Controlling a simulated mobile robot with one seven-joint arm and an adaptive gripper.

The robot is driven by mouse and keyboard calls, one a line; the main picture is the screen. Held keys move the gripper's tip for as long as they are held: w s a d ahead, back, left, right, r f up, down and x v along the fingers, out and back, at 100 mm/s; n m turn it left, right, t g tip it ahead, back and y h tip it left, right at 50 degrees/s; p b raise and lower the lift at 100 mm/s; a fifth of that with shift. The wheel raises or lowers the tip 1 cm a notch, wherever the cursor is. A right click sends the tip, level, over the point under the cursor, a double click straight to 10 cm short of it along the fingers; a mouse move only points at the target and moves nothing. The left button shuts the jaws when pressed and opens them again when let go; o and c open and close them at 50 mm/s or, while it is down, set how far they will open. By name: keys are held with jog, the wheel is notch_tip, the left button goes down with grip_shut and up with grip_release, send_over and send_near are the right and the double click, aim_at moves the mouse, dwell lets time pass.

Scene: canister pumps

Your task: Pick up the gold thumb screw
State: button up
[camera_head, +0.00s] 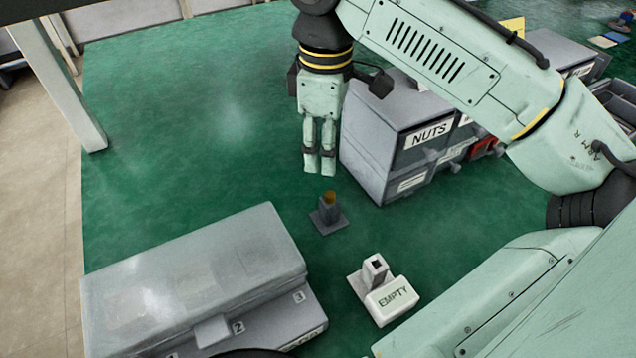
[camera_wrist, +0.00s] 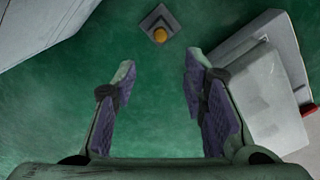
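The gold thumb screw (camera_head: 330,197) stands in the top of a small dark grey holder (camera_head: 328,218) with a square base on the green mat. In the wrist view the gold thumb screw (camera_wrist: 160,35) shows as a round gold top, beyond my fingertips near the top edge. My gripper (camera_head: 320,172) points down above the mat, a little behind the holder in the head view. In the wrist view my gripper (camera_wrist: 159,65) has its fingers apart with only green mat between them. It is empty and not touching the screw.
A grey drawer cabinet labelled NUTS (camera_head: 392,135) stands close to the right of my gripper. A long grey case (camera_head: 200,262) with numbered slots lies front left. A pale holder marked EMPTY (camera_head: 390,298) sits front right. The mat (camera_head: 190,120) behind and left is clear.

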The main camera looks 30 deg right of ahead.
send_over(330, 194)
jog(key=f, duration=0.4)
jog(key=shift+w+a+f, duration=0.2)
jog(key=shift+w+a, duration=0.05)
jog(key=shift+a, duration=0.1)
jog(key=shift+s+d+f+p, duration=0.15)
jog(key=shift+f+p, duration=0.1)
jog(key=shift+f, duration=0.65)
jog(key=shift+d+f+p, duration=0.1)
jog(key=shift+f+p, duration=0.2)
jog(key=shift+f, duration=0.6)
jog(key=shift+s+d+f+p, duration=0.15)
jog(key=shift+f+p, duration=0.1)
jog(key=shift+f, duration=0.65)
jog(key=shift+c, duration=0.5)
grip_shut()
